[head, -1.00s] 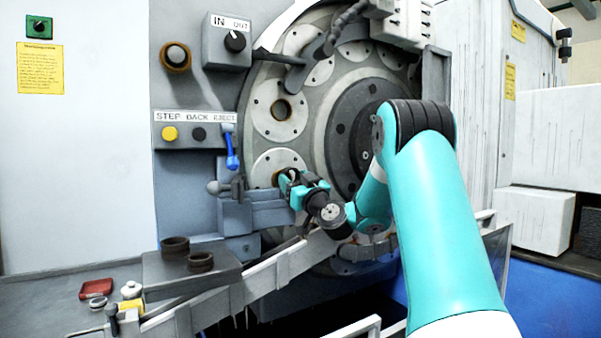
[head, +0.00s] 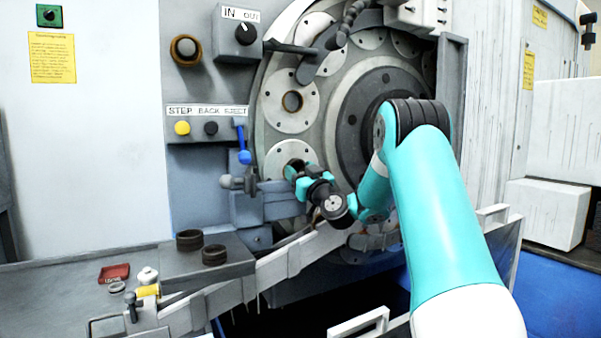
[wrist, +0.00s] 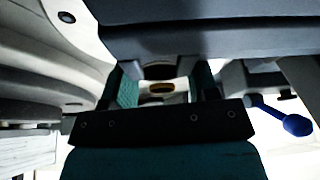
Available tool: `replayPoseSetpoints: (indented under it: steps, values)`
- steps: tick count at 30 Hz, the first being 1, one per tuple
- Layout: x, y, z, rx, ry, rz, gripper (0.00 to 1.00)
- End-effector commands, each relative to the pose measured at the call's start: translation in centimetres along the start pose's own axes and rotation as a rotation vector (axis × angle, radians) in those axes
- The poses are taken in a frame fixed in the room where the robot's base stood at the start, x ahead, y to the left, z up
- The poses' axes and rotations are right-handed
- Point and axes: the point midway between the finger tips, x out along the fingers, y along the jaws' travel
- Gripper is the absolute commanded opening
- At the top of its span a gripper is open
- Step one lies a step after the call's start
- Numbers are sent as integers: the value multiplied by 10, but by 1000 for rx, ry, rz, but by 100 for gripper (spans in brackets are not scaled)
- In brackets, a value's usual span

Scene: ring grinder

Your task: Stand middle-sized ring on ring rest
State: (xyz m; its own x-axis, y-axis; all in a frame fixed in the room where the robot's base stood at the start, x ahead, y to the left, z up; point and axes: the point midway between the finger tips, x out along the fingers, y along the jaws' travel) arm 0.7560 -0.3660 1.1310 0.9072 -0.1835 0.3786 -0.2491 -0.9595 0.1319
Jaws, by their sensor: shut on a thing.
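My gripper (head: 297,176) is at the lower-left round plate (head: 271,165) of the machine's big disc, in front of its bore. In the wrist view the teal fingers (wrist: 163,92) are closed on a small ring-like part (wrist: 161,86), of which only a grey and yellow-brown bit shows between them. In the head view that part is mostly hidden by my gripper, and its size cannot be told.
A blue-handled lever (head: 244,157) and a grey slide (head: 280,206) are close to the gripper's left. A sloping rail (head: 290,262) runs below. A red tray (head: 114,273), a white pot (head: 148,275) and a yellow item (head: 147,291) stand on the bench's left.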

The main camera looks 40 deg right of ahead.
Motion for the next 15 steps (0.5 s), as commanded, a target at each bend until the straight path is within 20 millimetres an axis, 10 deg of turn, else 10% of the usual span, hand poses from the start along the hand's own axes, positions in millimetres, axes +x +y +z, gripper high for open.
replayPoseSetpoints:
  steps: [15]
  values:
    - [-2,-1,5,0,2,0,28]
